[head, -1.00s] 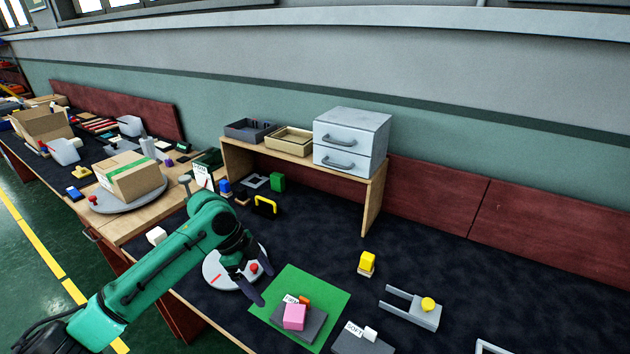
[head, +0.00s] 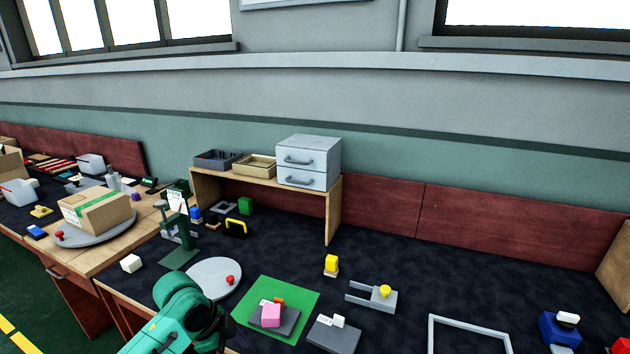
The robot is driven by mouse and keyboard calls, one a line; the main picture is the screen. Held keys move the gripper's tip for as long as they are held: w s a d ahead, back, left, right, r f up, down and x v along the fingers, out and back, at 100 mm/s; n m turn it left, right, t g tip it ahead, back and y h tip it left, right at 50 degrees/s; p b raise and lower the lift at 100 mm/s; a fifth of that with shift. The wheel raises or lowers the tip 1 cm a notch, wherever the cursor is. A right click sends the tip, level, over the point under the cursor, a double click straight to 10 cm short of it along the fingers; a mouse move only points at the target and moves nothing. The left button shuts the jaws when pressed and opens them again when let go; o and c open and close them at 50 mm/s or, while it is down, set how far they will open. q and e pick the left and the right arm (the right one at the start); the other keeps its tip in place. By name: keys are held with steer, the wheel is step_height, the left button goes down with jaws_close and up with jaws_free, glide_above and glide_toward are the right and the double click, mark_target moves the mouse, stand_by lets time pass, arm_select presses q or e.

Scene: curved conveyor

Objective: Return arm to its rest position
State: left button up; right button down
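My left arm comes in at the bottom of the head view, left of the middle, green with a dark joint. Its gripper is out of sight, so I cannot see its fingers. The arm stands in front of the grey round disc (head: 206,273) with a red knob (head: 230,280) and beside the green mat (head: 303,296). On the mat a pink block (head: 271,316) and an orange piece (head: 279,301) rest on a dark grey pad. My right arm and gripper are not in view.
A wooden shelf (head: 335,213) carries grey drawers (head: 308,163) and two trays. A green stand (head: 178,240) and a white cube (head: 131,263) are at the left. A grey fork-shaped fixture (head: 358,297) and a white frame (head: 432,333) lie to the right.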

arm_select(q)
steer(key=s+d+f+n+t, duration=0.2)
steer(key=s+f+n, duration=0.2)
steer(key=s+n, duration=0.2)
steer(key=s+a+f+n+y, duration=0.2)
steer(key=s+a+n+y, duration=0.2)
steer(key=s+a+n, duration=0.5)
steer(key=s+f+m, duration=0.1)
steer(key=s+f, duration=0.1)
steer(key=f, duration=1)
steer(key=s+f, duration=0.2)
steer(key=f, duration=1)
steer(key=s+a+f+g, duration=0.1)
steer(key=s+a+f, duration=0.2)
steer(key=s+f, duration=1)
steer(key=s, duration=0.2)
steer(key=shift+s+g, duration=0.3)
steer(key=shift+s, duration=0.1)
steer(key=shift+a, duration=0.1)
